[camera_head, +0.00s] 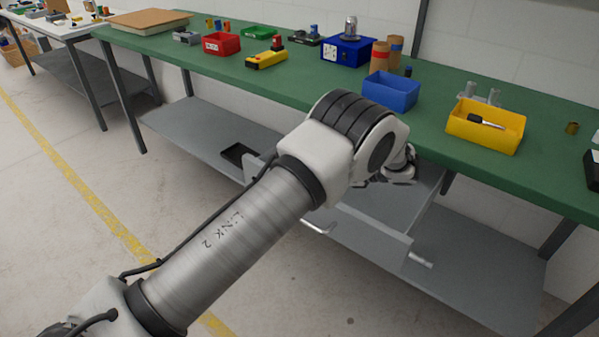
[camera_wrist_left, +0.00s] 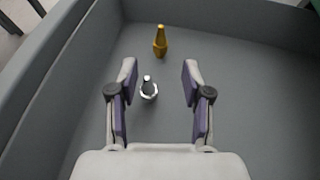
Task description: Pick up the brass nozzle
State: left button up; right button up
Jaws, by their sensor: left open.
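The brass nozzle (camera_wrist_left: 160,42), golden with a narrow tip, stands or lies in a grey drawer (camera_wrist_left: 250,90) in the left wrist view. My left gripper (camera_wrist_left: 160,72) is open, with purple-lined pads. The nozzle is beyond the fingertips, roughly centred between them and not touched. A small silvery metal part (camera_wrist_left: 148,89) shows between the fingers, nearer to the palm. In the head view the open drawer (camera_head: 365,235) hangs under the green bench, and my left arm hides its inside and most of the gripper. My right gripper is in neither view.
The drawer walls (camera_wrist_left: 55,65) border the gripper's space. A grey shelf lies below.

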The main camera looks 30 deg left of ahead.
pick_arm(q)
jog(key=x, duration=0.6)
jog(key=shift+w+a+f, duration=0.1)
jog(key=shift+a+f, duration=0.1)
jog(key=shift+d+r, duration=0.1)
jog(key=shift+c, duration=1.3)
grip_shut()
